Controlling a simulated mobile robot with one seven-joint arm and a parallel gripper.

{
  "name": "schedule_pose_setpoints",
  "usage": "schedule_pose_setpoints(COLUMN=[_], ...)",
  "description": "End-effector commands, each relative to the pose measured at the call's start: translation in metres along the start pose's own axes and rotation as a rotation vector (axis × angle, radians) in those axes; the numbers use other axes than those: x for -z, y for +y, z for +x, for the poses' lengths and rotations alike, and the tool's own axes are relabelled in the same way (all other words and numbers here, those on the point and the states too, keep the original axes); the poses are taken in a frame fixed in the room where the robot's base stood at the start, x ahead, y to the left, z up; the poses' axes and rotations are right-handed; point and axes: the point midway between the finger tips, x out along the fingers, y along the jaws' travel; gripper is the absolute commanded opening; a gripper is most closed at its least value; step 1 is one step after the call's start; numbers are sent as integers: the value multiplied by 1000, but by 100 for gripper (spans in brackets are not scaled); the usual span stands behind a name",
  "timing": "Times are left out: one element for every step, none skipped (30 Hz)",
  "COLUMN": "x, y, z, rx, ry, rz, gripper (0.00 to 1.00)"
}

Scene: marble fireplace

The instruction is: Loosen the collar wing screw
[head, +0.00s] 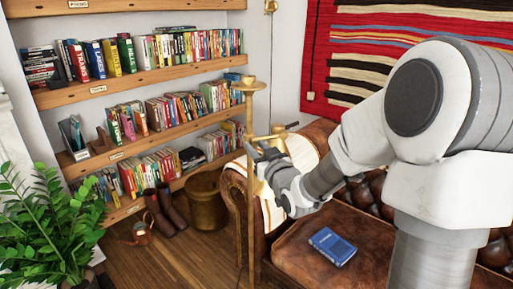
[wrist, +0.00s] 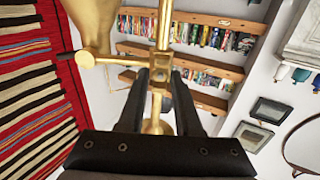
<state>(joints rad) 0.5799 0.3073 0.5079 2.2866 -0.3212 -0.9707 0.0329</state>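A brass floor stand with a thin upright pole (head: 249,125) stands by the sofa arm. In the wrist view the pole (wrist: 164,30) runs up past a brass collar fitting (wrist: 158,79) and a crossbar. My gripper (head: 262,165) is beside the pole at the collar's height. In the wrist view its two dark fingers (wrist: 158,85) are apart, one on each side of a small brass part of the fitting. I cannot tell whether they touch it. The wing screw cannot be told clearly from the fitting. In the head view my gripper partly hides this area.
A brown leather sofa (head: 330,255) with a blue book (head: 332,246) is below my arm. A brass bin (head: 206,200), boots (head: 165,210) and bookshelves (head: 150,77) stand behind the pole. A brass cone-shaped part (wrist: 92,22) is close to my gripper.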

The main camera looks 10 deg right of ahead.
Motion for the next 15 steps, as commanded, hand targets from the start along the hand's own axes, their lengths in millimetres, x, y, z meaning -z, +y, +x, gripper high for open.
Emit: schedule_pose_setpoints(x=[0, 0, 0, 0, 0, 0, 0, 0, 0, 0, 0, 0, 0, 0, 0], y=[0, 0, 0, 0, 0, 0, 0, 0, 0, 0, 0, 0, 0, 0, 0], z=[0, 0, 0, 0, 0, 0, 0, 0, 0, 0, 0, 0, 0, 0, 0], rx=[0, 0, 0, 0, 0, 0, 0, 0, 0, 0, 0, 0, 0, 0, 0], ry=[0, 0, 0, 0, 0, 0, 0, 0, 0, 0, 0, 0, 1, 1, 1], rz=[0, 0, 0, 0, 0, 0, 0, 0, 0, 0, 0, -1, -3, -6, -11], gripper=[22, 17, 9, 4, 0, 0, 0, 0, 0, 0, 0, 0, 0, 0, 0])
